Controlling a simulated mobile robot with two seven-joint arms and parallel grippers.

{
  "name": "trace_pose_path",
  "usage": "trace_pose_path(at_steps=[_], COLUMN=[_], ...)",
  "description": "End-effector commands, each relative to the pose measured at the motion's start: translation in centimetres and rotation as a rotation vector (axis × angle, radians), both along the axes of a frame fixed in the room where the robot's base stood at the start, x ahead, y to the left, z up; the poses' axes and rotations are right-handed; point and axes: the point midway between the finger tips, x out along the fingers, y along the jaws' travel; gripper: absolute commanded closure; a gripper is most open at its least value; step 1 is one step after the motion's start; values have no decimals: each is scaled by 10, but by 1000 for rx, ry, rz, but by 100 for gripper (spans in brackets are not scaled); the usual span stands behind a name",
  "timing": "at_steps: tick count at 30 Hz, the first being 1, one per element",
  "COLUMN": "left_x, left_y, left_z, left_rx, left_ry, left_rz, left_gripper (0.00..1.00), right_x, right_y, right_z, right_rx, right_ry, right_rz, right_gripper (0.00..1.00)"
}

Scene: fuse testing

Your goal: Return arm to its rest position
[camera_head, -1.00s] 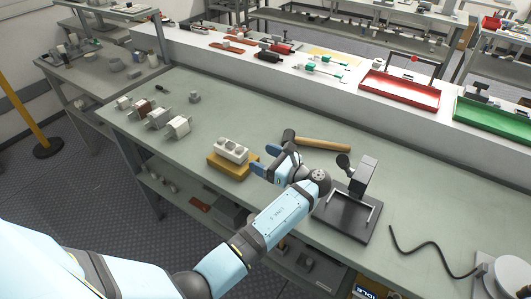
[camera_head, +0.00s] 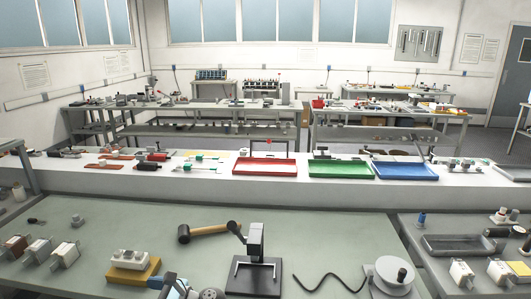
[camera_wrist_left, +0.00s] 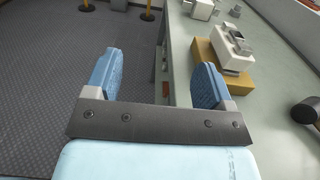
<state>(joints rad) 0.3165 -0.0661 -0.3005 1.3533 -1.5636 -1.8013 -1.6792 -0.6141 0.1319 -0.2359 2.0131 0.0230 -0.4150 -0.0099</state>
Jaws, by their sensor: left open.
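My left gripper (camera_wrist_left: 155,78) is open in the left wrist view. Its two blue fingers stand wide apart with nothing between them. Behind them show the dark floor and the bench edge. In the head view only the blue fingers of this gripper (camera_head: 175,288) and part of my wrist show at the bottom edge. They are near the front of the green bench (camera_head: 330,222), right of the white fuse block on its yellow base (camera_head: 133,262). My right gripper is in neither view.
A black test stand with a lever (camera_head: 254,262) stands just right of my left gripper. A wooden-handled mallet (camera_head: 208,230) lies behind it. Several fuse holders (camera_head: 64,254) stand at left. A black cable (camera_head: 330,279) and a round grey device (camera_head: 388,275) are at right.

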Motion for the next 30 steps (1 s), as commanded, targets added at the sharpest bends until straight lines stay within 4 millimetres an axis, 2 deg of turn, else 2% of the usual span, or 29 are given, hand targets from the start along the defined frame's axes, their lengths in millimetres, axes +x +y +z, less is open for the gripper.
trace_pose_path(at_steps=[2,7,11,14,18,20,24,27,30], left_x=[-3,-25,-49,-77,-135,-163,-218,-245,-259], left_y=[2,10,7,-3,-32,-48,-77,-88,-93], left_z=[-5,-52,-88,-114,-133,-131,-104,-80,-63], left_rx=[-22,-255,-491,-734,-1194,-1407,-1823,-2017,-2127], left_ry=[-7,-142,-282,-428,-728,-877,-1194,-1361,-1467], left_rz=[-20,-183,-275,-314,-259,-179,95,300,446], left_gripper=[24,24,24,24,24,24,24,24,24], right_x=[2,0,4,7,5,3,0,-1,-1], right_y=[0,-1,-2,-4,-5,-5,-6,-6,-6], right_z=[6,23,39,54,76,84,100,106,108], right_rx=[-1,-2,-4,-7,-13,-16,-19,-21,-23], right_ry=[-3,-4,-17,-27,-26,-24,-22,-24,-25], right_rz=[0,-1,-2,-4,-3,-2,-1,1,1], right_gripper=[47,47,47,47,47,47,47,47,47])
